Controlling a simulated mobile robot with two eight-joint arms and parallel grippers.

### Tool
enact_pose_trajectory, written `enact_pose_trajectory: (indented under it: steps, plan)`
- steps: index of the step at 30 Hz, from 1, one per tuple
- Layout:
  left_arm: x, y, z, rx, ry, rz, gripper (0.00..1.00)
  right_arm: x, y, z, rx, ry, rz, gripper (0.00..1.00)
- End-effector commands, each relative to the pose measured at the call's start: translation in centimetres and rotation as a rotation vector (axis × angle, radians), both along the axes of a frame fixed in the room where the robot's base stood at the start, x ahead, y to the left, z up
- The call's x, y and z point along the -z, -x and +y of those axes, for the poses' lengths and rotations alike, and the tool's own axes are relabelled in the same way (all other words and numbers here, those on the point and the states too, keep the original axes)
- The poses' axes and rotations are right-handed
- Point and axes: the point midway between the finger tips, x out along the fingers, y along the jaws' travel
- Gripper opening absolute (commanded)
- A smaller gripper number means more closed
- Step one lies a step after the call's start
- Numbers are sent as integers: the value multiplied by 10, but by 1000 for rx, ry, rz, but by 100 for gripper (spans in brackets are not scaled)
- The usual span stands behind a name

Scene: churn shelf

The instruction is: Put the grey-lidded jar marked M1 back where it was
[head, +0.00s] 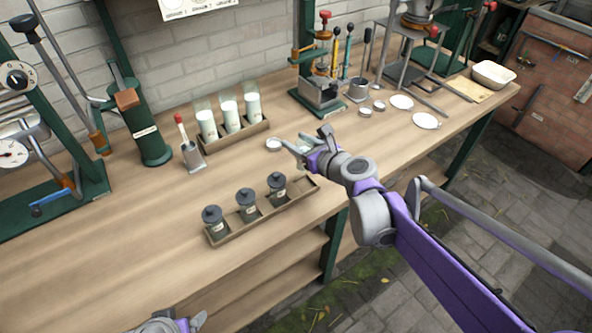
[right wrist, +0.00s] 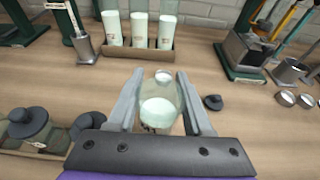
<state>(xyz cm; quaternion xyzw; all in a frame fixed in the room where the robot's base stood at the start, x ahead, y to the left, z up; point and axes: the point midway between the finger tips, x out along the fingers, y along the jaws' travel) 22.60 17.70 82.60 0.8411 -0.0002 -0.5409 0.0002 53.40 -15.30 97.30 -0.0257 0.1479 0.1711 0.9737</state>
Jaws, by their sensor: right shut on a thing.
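My right gripper (head: 300,148) is over the bench, between the two trays. In the right wrist view its fingers (right wrist: 160,105) are shut on a clear jar (right wrist: 161,112) with pale contents. I see no grey lid on this jar and cannot read a mark. Three dark jars with dark grey lids (head: 247,203) stand in the front tray (head: 262,216), their labels too small to read. That tray's right end is bare. In the right wrist view a dark knobbed lid (right wrist: 212,102) lies on the bench right of the gripper. My left gripper (head: 182,324) shows only partly at the bottom edge.
A rear tray (head: 237,134) holds three white-filled jars (head: 229,114). A small scoop in a metal holder (head: 191,154) stands left of it. A small white disc (head: 273,144) lies near my right gripper. A green-based press (head: 320,95) stands behind. The bench's left front is clear.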

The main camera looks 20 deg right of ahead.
Motion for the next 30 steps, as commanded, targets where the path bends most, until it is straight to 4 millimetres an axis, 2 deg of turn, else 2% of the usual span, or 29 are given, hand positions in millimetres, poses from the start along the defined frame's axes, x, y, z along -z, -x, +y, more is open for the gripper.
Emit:
enact_pose_trajectory:
  steps: [1, 3, 11, 17, 29, 30]
  plan:
    - [4, 0, 0, 0, 0, 1, 87, 13, 0, 0, 0, 0, 0, 0]
    - [7, 1, 0, 0, 0, 2, 87, 25, 0, 0, 0, 0, 0, 0]
    - [11, 1, 0, 0, 0, 3, 87, 48, 0, 0, 0, 0, 0, 0]
    - [18, 1, 0, 0, 0, 6, 87, 76, 0, 0, 0, 0, 0, 0]
    - [21, 1, 0, 0, 0, 7, 87, 82, 0, 0, 0, 0, 0, 0]
    - [20, 1, 0, 0, 0, 6, 87, 81, 0, 0, 0, 0, 0, 58]
